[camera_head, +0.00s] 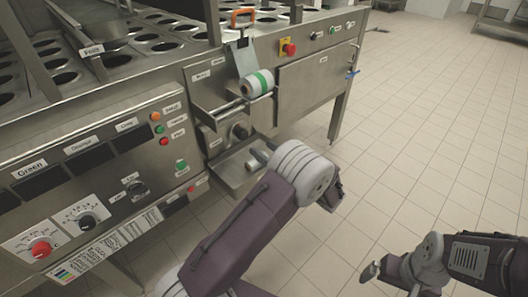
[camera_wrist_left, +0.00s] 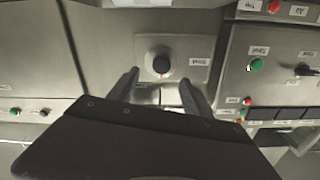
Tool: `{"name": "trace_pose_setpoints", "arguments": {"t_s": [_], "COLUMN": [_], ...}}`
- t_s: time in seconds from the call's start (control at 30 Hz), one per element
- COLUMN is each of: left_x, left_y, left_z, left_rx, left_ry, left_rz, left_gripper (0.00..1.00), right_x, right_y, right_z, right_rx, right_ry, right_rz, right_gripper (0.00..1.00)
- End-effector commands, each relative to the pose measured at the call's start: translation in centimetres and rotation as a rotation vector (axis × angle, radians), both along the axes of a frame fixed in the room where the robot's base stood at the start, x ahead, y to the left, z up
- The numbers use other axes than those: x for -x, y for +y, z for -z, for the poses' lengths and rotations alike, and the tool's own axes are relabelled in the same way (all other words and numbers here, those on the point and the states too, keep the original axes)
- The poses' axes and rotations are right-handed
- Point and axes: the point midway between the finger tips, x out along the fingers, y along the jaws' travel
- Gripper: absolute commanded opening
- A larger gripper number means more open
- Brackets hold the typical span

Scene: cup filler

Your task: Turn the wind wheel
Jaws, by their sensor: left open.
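The wind wheel appears to be the round dark knob (camera_wrist_left: 159,62) with a grey rim and a small red mark, on a metal panel in the left wrist view. It also shows in the head view (camera_head: 240,131), in the recess below the film roll. My left gripper (camera_wrist_left: 160,97) is open and empty. Its fingers stand either side of the knob's lower area, apart from it. In the head view my left wrist hides most of this gripper. My right gripper (camera_head: 372,271) is at the lower right, away from the machine, its jaws unclear.
A white and green film roll (camera_head: 257,83) sits above the knob. A metal tray (camera_head: 238,172) juts out below it. The control panel with the red dial (camera_head: 40,249) is at left. A red emergency button (camera_head: 289,49) is at upper right. Tiled floor at right is clear.

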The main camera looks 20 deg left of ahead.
Motion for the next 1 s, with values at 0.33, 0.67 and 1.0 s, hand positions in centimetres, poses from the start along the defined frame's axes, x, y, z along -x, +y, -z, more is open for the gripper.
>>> {"name": "trace_pose_setpoints", "arguments": {"t_s": [0.33,0.67,1.0], "left_x": [-1.7,-3.3,-3.4], "left_y": [4.7,8.5,8.5], "left_z": [0.1,-0.2,-0.2], "left_rx": [0.003,0.003,0.003], "left_ry": [0.002,0.004,0.005], "left_rz": [-0.007,-0.004,-0.003], "left_gripper": [0.57,0.57,0.27], "right_x": [0.0,0.0,0.0], "right_y": [0.0,0.0,0.0], "right_z": [1.3,2.2,2.1], "right_rx": [0.000,0.000,0.000], "right_ry": [-0.001,0.000,0.000], "right_rz": [0.000,0.000,0.000], "right_gripper": [0.99,0.99,0.99]}}
